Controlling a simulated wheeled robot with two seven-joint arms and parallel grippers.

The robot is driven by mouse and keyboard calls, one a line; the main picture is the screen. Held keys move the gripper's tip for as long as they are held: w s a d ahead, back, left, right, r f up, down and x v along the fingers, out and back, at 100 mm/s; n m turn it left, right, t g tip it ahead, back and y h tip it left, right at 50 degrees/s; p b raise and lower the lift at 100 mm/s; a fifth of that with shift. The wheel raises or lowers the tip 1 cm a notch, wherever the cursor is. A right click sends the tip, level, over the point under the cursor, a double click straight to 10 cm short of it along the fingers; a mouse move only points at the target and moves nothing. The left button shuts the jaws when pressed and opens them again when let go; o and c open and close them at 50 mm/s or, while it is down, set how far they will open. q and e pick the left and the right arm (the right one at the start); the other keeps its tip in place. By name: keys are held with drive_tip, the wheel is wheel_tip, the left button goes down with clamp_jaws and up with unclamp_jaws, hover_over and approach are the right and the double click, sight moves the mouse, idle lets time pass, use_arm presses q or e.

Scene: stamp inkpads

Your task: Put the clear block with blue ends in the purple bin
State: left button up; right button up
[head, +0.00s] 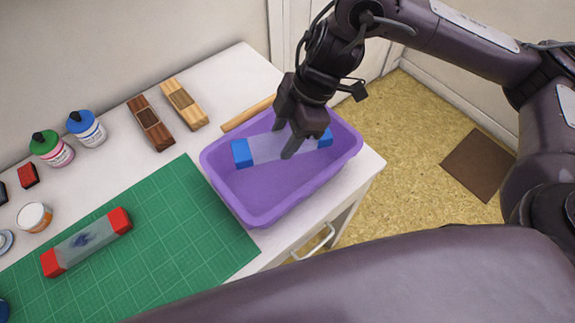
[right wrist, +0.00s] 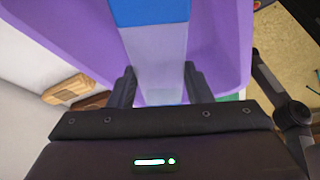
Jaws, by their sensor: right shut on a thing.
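The clear block with blue ends (head: 266,148) is in or just above the purple bin (head: 247,206), tilted slightly across the bin's far part. My right gripper (head: 287,146) reaches down over the bin and is shut on the block near its middle. In the right wrist view the block (right wrist: 157,50) runs between the two fingers (right wrist: 158,85), with the purple bin (right wrist: 85,35) around it. I cannot tell whether the block touches the bin's floor. My left gripper is not in view.
A green cutting mat (head: 180,225) holds a clear block with red ends (head: 87,241). Two wooden holders (head: 151,123), a wooden rod (head: 247,114) and ink bottles (head: 86,128) stand at the back. The bin sits near the white table's right edge (head: 368,172).

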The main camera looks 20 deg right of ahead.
drive_tip(key=b, duration=0.2)
hover_over(280, 175)
drive_tip(key=d, duration=0.1)
drive_tip(key=f, duration=0.7)
drive_tip(key=shift+d+f, duration=0.1)
drive_tip(key=shift+d, duration=0.1)
use_arm(q)
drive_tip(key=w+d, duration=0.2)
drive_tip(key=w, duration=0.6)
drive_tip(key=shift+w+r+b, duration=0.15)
drive_tip(key=shift+b, duration=0.25)
use_arm(e)
drive_tip(key=shift+f, duration=1.75)
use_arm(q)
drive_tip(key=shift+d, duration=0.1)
use_arm(e)
drive_tip(key=shift+f, duration=0.2)
drive_tip(key=o, duration=1.2)
drive_tip(key=shift+r, duration=0.15)
